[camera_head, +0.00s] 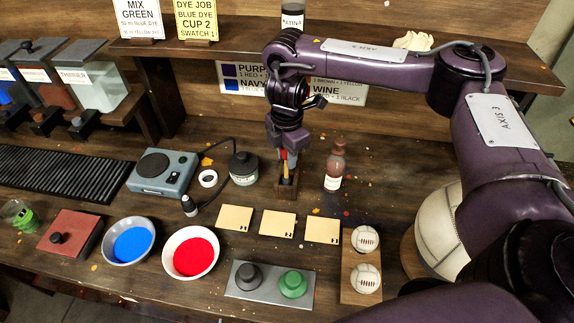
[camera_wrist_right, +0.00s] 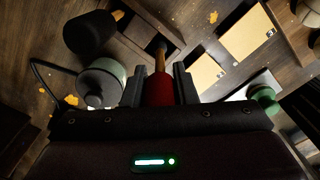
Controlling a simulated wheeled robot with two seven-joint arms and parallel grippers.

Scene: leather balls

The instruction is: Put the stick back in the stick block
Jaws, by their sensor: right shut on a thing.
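My right gripper (camera_head: 287,150) is shut on the stick and points down over the stick block. The stick has a red upper part (camera_wrist_right: 159,90) between the fingers and a tan wooden lower part (camera_head: 286,172). The stick block (camera_head: 288,194) is a small brown wooden block standing on the bench. In the wrist view the block (camera_wrist_right: 133,27) has a dark opening, and the stick's far end lies at that opening. I cannot tell how deep the end sits. My left gripper is not in view.
A brown bottle (camera_head: 335,165) stands close right of the block, and a dark lidded jar (camera_head: 243,168) close left. Cream swatches (camera_head: 278,224) lie in front. Bowls of blue (camera_head: 130,242) and red dye (camera_head: 190,252) are front left. A shelf (camera_head: 220,50) runs behind.

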